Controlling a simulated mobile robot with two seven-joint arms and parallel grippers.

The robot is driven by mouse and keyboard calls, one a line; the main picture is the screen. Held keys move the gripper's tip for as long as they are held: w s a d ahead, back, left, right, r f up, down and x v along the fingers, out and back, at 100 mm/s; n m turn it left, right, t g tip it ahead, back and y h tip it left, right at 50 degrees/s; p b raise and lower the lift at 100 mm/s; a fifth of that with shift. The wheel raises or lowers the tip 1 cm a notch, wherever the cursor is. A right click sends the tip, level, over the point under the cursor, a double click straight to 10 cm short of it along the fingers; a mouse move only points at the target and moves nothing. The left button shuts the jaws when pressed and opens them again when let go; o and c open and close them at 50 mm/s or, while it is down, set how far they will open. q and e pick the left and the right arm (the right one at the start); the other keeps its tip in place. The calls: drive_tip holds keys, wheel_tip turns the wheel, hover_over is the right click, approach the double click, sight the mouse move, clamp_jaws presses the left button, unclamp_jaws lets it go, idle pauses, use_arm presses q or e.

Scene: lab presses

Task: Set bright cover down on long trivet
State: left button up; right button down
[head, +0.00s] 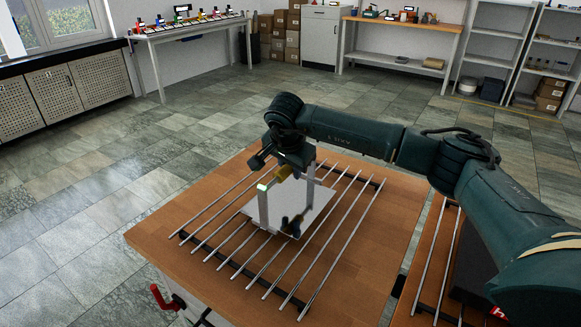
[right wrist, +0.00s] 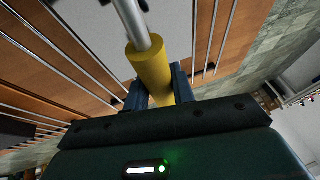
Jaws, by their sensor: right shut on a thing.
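The bright cover (head: 312,205) is a pale flat plate with an upright bar handle that has a yellow grip. My right gripper (head: 284,172) is shut on that yellow grip, which also shows in the right wrist view (right wrist: 148,72) between the two dark fingers. The plate is level over the middle of the long trivet (head: 330,257), a row of thin metal rods on dark crossbars on the wooden table. I cannot tell whether the plate touches the rods. A dark blue shape on the plate looks like a reflection. My left gripper is not in view.
The wooden table (head: 160,240) has bare margins around the trivet. A red-handled clamp or vise (head: 160,298) is at its front left edge. To the right, a second table holds more rods (head: 428,250) and a dark block (head: 468,270), partly behind my arm.

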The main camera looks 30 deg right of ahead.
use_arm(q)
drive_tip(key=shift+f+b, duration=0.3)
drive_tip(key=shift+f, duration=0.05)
use_arm(e)
drive_tip(key=shift+w+f, duration=0.1)
drive_tip(key=shift+f, duration=0.2)
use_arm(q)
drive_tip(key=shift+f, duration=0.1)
use_arm(e)
drive_tip(key=shift+f, duration=0.3)
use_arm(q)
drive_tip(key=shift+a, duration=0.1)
use_arm(e)
drive_tip(key=shift+r, duration=0.15)
